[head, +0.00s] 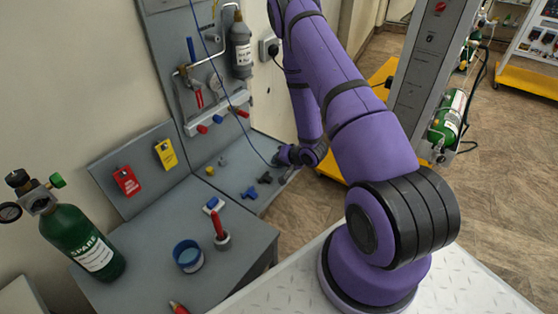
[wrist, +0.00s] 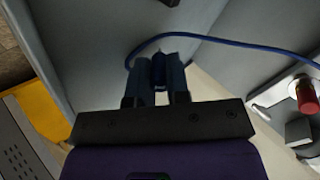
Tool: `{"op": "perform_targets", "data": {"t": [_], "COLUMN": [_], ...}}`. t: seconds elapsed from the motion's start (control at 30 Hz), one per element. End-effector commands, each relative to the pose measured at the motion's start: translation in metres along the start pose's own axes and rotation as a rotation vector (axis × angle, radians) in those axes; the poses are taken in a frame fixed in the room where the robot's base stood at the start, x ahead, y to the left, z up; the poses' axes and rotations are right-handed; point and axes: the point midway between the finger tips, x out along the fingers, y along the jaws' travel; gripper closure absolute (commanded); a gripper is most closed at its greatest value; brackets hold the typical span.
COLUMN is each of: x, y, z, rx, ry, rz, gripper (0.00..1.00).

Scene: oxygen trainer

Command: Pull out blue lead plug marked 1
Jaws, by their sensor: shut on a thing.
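In the wrist view the blue lead plug (wrist: 159,70) sits between the two fingers of my gripper (wrist: 157,82), which is shut on it. Small pale marking shows on the plug, too small to read. A blue lead (wrist: 225,42) curves beside the plug and runs off to the right. In the head view my gripper (head: 284,157) is low beside the grey panel's right edge, and the plug is hidden there. The blue lead (head: 232,103) hangs from the top down to my gripper. Whether the plug is seated in a socket cannot be told.
Blue fittings (head: 250,192) and a black fitting (head: 265,178) lie on the grey ledge left of my gripper. A grey bench (head: 240,250) carries a green cylinder (head: 80,240) and a blue tin (head: 188,256). A yellow-based grey stand (head: 425,75) stands behind my arm.

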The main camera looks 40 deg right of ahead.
Motion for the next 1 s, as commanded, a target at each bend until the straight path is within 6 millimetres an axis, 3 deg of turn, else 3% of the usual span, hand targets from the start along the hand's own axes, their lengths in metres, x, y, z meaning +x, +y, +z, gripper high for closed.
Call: {"op": "perform_targets", "data": {"t": [0.93,0.97,1.0], "x": [0.0107,0.0108,0.0108], "y": [0.0104,0.0104,0.0103], "z": [0.0076,0.0076,0.0075], "rx": [-0.001,-0.001,-0.001], "ry": [-0.007,-0.007,-0.007], "rz": [0.008,0.008,0.007], "gripper": [1.0,0.77,0.68]}}
